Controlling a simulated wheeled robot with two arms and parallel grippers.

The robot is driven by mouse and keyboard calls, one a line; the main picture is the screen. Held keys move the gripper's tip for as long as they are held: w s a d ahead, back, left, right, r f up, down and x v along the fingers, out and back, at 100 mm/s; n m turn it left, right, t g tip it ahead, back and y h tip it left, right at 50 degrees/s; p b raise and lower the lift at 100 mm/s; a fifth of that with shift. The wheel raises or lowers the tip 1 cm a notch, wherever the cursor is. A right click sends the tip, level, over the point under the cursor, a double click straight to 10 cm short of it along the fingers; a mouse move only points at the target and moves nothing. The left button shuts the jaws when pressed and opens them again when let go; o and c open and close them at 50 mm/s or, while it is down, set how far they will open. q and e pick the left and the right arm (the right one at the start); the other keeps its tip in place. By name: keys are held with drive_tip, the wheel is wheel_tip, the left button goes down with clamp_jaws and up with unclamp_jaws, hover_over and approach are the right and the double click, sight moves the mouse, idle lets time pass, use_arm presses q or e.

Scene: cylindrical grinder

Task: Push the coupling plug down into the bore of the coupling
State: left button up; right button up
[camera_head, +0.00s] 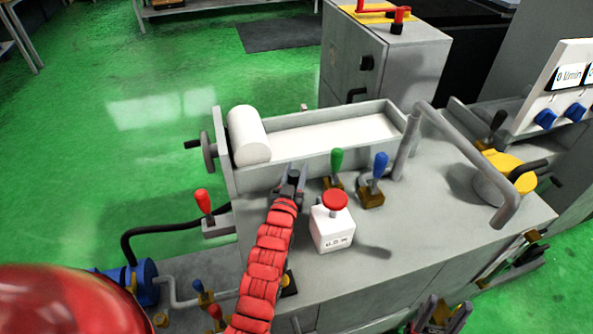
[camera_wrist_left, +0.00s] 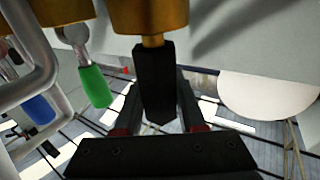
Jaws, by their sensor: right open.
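My left gripper (camera_head: 291,180), at the end of the red-sleeved arm, is over the machine's grey top beside the trough's near wall. The bore is hidden, so I cannot tell how deep the plug sits. In the head view the gripper hides plug and coupling. My right gripper (camera_head: 442,316) is open at the bottom edge.
A bent grey pipe (camera_head: 470,150) arches at the right. A white roll (camera_head: 248,135) lies on the trough (camera_head: 290,153).

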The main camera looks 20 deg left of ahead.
use_arm(q)
drive_tip(key=o, duration=0.5)
drive_tip(key=shift+f, duration=0.1)
drive_tip(key=shift+c, duration=0.2)
drive_tip(key=shift+s+f, duration=0.1)
